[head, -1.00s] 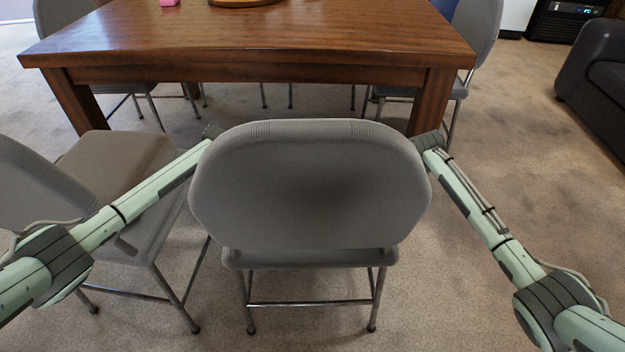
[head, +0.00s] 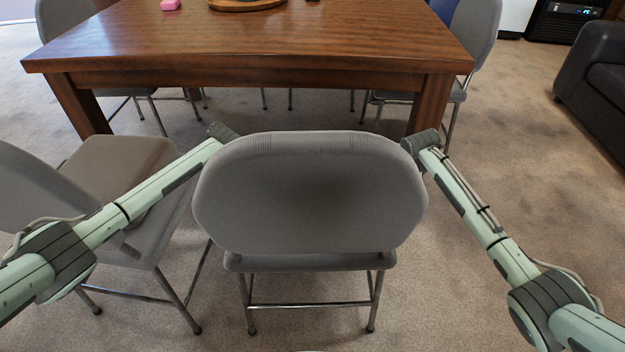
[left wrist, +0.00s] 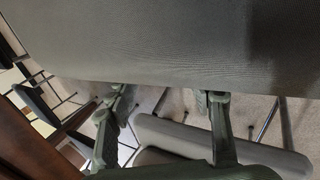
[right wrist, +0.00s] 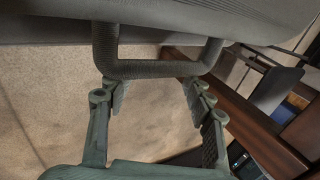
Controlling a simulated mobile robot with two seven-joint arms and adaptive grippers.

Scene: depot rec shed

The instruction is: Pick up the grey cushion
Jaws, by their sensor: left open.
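A large grey padded panel (head: 312,195) with rounded corners and ribbed bands stands at the middle chair. I cannot tell whether this is the grey cushion or the chair's back hiding it. My left gripper (head: 222,132) is at its upper left corner, open. In the left wrist view its fingers (left wrist: 165,105) are apart below a grey woven surface (left wrist: 150,40). My right gripper (head: 420,142) is at the upper right corner. In the right wrist view its fingers (right wrist: 160,92) are spread, and a ribbed grey loop (right wrist: 155,69) hangs from a grey edge by their tips.
A grey chair at the left has a brownish-grey seat pad (head: 115,165) under my left arm. A dark sofa (head: 598,75) is at right. Carpet between is clear.

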